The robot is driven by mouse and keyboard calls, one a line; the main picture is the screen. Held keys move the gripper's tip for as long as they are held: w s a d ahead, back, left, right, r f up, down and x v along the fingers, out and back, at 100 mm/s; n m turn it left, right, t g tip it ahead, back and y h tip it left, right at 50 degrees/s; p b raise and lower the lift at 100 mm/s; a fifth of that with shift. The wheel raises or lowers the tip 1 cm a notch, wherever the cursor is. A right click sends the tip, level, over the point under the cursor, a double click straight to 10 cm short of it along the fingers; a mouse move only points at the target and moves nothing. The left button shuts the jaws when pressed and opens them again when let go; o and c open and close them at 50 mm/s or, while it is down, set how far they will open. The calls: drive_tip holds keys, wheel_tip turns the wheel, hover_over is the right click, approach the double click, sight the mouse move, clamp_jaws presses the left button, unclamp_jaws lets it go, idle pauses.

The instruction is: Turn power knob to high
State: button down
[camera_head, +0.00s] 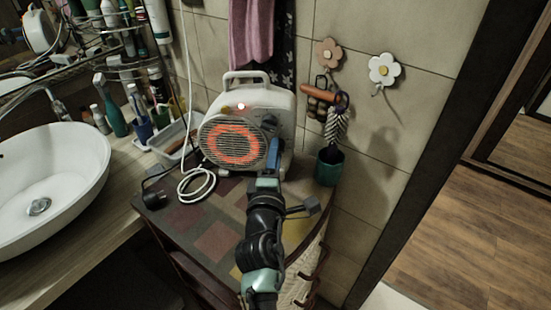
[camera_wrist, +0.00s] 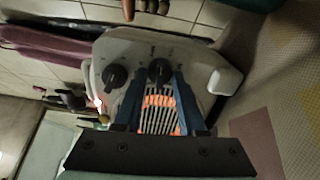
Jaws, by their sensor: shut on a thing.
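A white heater (camera_head: 284,103) with a glowing orange grille (camera_head: 232,143) stands on the cabinet top. In the wrist view its panel (camera_wrist: 138,48) carries two black knobs. The upper knob (camera_wrist: 115,76) shows at left and is free. The lower knob (camera_wrist: 159,68), nearer the heater's foot, lies between the fingertips of my gripper (camera_wrist: 161,80). My gripper (camera_head: 274,146) reaches the heater's right side in the head view and is shut on this lower knob. Its fingers partly hide the knob there. The knob markings are too small to read, so I cannot tell which is the power knob.
A white cable (camera_head: 197,186) and a black plug (camera_head: 154,197) lie on the patterned cabinet top (camera_head: 213,225) left of my arm. A green cup (camera_head: 329,167) stands close at right. A white sink (camera_head: 47,182) is at left. Tiled wall stands behind.

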drive_tip(key=shift+m+b, duration=4.25)
drive_tip(key=shift+m, duration=3.25)
drive_tip(key=shift+c, duration=2.4)
unclamp_jaws()
drive_tip(key=shift+s, duration=0.1)
drive_tip(key=s+a+b, duration=0.1)
drive_tip(key=s, duration=1.1)
drive_tip(key=shift+s+a, duration=0.15)
drive_tip(key=shift+s, duration=0.25)
